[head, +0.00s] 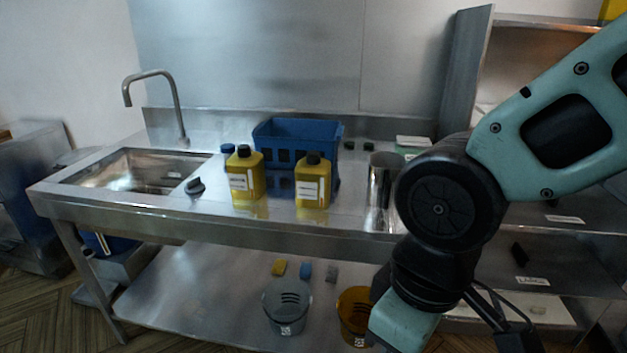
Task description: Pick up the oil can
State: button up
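Two yellow containers with black caps and white labels stand upright on the steel counter: a left one (246,178) and a right one (313,184). I cannot tell which, if either, is the oil can. A tall steel cylinder (380,181) stands to their right, partly hidden by my arm. My arm comes in from the right and bends down past the counter's front. My gripper is not visible; the arm runs out of the bottom of the picture.
A blue crate (285,134) stands behind the containers. A sink (135,172) with a tap (178,105) is at left, a dark object (195,187) beside it. Shelving (566,216) is at right.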

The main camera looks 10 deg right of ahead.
aim_at(312, 172)
jog(key=i+l, duration=0.15)
jog(key=i+l+u, duration=0.5)
jog(key=u, duration=0.2)
jog(key=l+u, duration=0.1)
jog(key=u, duration=0.8)
